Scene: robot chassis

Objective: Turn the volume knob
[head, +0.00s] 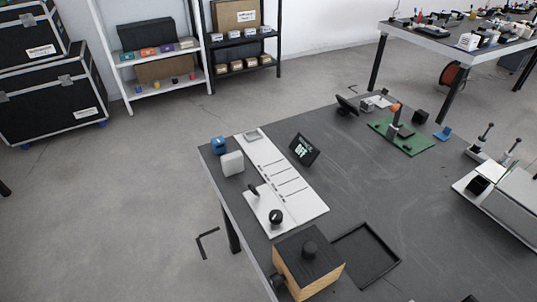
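I cannot tell for sure which part is the volume knob. A wooden box (322,278) with a black top stands at the near left edge of the dark table. A round black knob (310,249) sits on its top, and a smaller dark round part (278,281) shows at its left side. Another round black knob (275,217) stands on a white panel (304,208) just behind the box. Neither of my grippers shows in the head view.
A shallow black tray (391,252) lies right of the box. A green board (418,142) lies at the back right. The table's middle is clear.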

